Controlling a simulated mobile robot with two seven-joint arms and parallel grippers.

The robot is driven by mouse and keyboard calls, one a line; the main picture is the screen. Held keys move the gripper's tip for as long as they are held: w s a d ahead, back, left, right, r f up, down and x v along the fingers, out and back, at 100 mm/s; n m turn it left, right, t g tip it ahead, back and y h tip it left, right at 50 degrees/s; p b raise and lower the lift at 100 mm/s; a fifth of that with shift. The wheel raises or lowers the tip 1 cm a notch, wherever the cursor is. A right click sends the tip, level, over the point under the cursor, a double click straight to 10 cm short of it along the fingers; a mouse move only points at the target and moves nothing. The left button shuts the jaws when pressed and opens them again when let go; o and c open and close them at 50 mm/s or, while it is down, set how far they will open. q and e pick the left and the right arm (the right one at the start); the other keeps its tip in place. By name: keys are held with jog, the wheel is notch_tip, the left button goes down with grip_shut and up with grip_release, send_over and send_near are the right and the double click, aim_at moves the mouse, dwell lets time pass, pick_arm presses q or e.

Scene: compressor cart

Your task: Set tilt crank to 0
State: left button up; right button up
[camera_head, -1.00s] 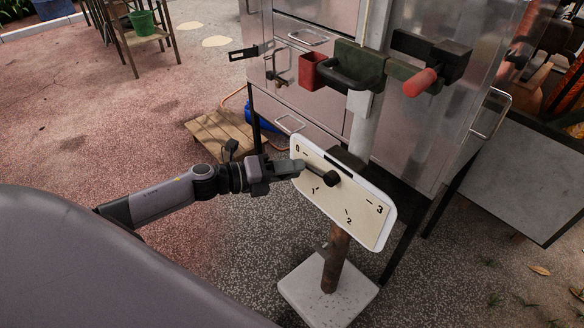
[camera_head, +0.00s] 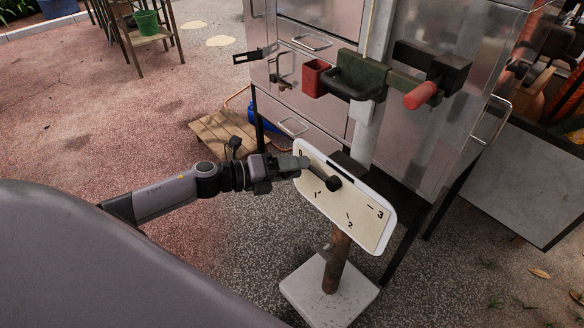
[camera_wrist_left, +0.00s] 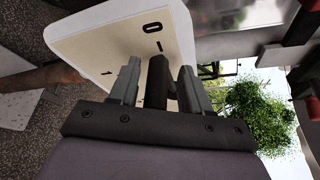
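The tilt crank is a dark lever with a round black hub (camera_head: 333,183) on a cream dial plate (camera_head: 364,222) with a white rim, marked 0 to 3. Its arm points up and left, toward the 0 end. In the left wrist view the dark crank handle (camera_wrist_left: 157,82) stands close below the 0 mark (camera_wrist_left: 152,28). My left gripper (camera_head: 303,163) is at the plate's upper left edge. In the wrist view its fingers (camera_wrist_left: 158,88) stand on both sides of the handle, with narrow gaps showing. My right gripper is out of view.
The dial stands on a rusty post (camera_head: 336,262) with a pale square base (camera_head: 329,291). Behind it is a metal cabinet (camera_head: 410,145) with a red-gripped handle (camera_head: 420,95) and a red cup (camera_head: 315,77). A wooden pallet (camera_head: 222,135) lies on the floor behind my left arm.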

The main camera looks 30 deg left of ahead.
pick_arm(q)
jog(key=shift+f, duration=0.1)
jog(key=shift+s+a, duration=0.25)
jog(key=shift+s, duration=0.05)
jog(key=v, duration=0.6)
jog(key=shift+s+a, duration=0.1)
jog(key=shift+s, duration=0.05)
dwell(0.5)
